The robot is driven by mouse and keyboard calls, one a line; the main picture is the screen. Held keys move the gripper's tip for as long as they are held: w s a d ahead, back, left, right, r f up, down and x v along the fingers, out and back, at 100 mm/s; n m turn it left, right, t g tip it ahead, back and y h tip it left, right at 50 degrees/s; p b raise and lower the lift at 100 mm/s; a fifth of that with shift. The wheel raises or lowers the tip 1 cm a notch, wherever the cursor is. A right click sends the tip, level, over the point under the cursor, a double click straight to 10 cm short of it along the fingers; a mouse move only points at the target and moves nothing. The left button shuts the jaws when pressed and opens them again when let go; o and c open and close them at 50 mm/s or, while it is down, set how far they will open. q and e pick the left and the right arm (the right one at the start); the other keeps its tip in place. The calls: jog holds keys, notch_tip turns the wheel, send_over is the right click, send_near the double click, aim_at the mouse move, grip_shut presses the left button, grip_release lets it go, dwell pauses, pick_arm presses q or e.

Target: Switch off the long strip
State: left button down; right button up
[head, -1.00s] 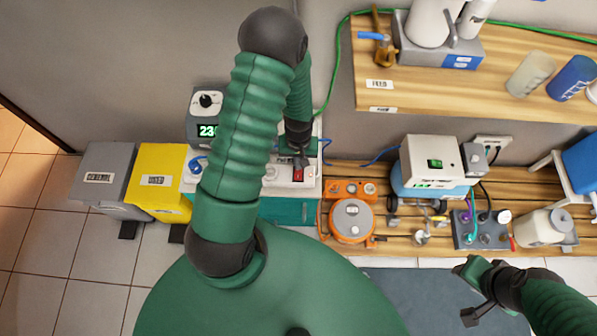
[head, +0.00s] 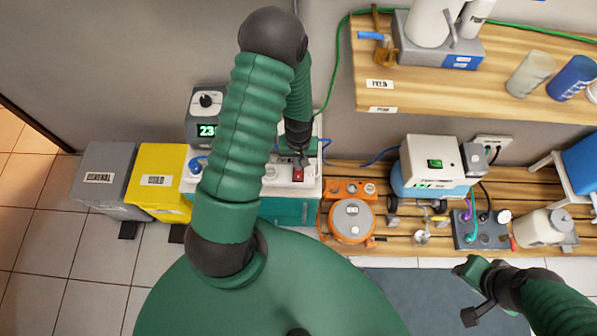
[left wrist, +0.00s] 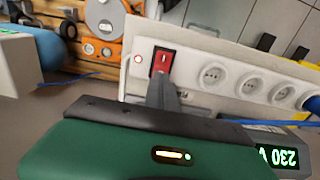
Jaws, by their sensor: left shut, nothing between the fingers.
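The long strip (left wrist: 200,80) is a white power strip with several round sockets. In the head view its white top (head: 311,186) shows beside and below my left arm, which hides part of it. My right gripper (head: 468,293) is at the lower right, away from the strip.
A meter reading 230 (head: 207,131) stands behind the strip. Grey (head: 100,182) and yellow (head: 158,178) bins are to the left. An orange reel (head: 351,220) and a white unit (head: 432,160) are on the wooden bench to the right. A green cable climbs the wall.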

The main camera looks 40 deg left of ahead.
pick_arm(q)
jog(key=shift+f+b, duration=0.55)
jog(key=shift+f, duration=0.3)
dwell(0.3)
notch_tip(320, 180, up, 7)
jog(key=p, duration=0.7)
jog(key=shift+r, duration=0.15)
